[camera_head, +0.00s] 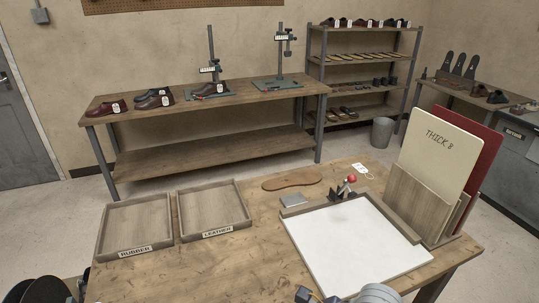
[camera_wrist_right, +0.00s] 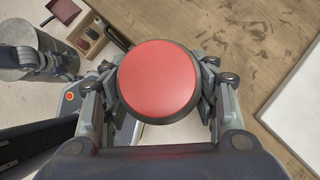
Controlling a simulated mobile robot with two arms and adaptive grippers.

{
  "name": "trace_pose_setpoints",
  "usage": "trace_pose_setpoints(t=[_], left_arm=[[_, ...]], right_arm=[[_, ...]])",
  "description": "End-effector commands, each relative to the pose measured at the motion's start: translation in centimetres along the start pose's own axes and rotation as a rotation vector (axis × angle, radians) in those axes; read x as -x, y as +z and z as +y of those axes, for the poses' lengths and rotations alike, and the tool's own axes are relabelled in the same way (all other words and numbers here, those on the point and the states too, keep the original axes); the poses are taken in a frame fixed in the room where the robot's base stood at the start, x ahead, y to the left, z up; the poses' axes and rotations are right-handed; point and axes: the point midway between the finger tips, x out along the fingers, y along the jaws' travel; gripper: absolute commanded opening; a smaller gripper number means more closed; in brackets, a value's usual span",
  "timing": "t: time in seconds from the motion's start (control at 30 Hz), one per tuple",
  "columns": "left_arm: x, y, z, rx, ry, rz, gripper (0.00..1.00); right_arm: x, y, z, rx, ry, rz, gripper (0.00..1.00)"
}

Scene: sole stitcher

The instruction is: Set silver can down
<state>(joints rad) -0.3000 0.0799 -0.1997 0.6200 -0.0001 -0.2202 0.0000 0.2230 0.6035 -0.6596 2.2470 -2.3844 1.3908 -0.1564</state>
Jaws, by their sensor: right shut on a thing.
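A round can (camera_wrist_right: 157,80) with a red top and dark rim fills the middle of the right wrist view. Its side is hidden, so I cannot see a silver body. My right gripper (camera_wrist_right: 160,92) is shut on it, one finger on each side. In the head view the can is not clearly visible; part of my right arm (camera_head: 376,293) shows at the bottom edge.
A white board (camera_head: 350,245) lies on the workbench at right, beside a rack with a THICK 8 panel (camera_head: 436,148). RUBBER (camera_head: 134,250) and LEATHER (camera_head: 217,232) trays stand at left. A brown sole (camera_head: 292,183) lies behind. Bare wood shows front-left of the board.

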Motion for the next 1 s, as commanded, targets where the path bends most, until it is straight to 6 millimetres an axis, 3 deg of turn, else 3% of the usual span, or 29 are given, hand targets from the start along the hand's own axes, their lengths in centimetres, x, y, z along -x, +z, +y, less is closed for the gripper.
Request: trace_pose_setpoints(t=[0.17, 0.57, 0.77, 1.0], left_arm=[[0.0, 0.0, 0.0, 0.0, 0.0, 0.0, 0.73], [0.0, 0.0, 0.0, 0.0, 0.0, 0.0, 0.73], [0.0, 0.0, 0.0, -0.001, 0.0, 0.0, 0.73], [0.0, 0.0, 0.0, -0.001, 0.0, 0.0, 0.73]], right_arm=[[-0.1, 0.0, 0.1, 0.102, 0.062, 0.0, 0.23], [1.3, -1.5, 0.1, 0.68, 0.433, 0.003, 0.23], [3.9, -2.8, -1.0, 1.013, 0.645, 0.007, 0.23], [8.9, -3.9, -3.0, 1.382, 0.883, 0.008, 0.23]])
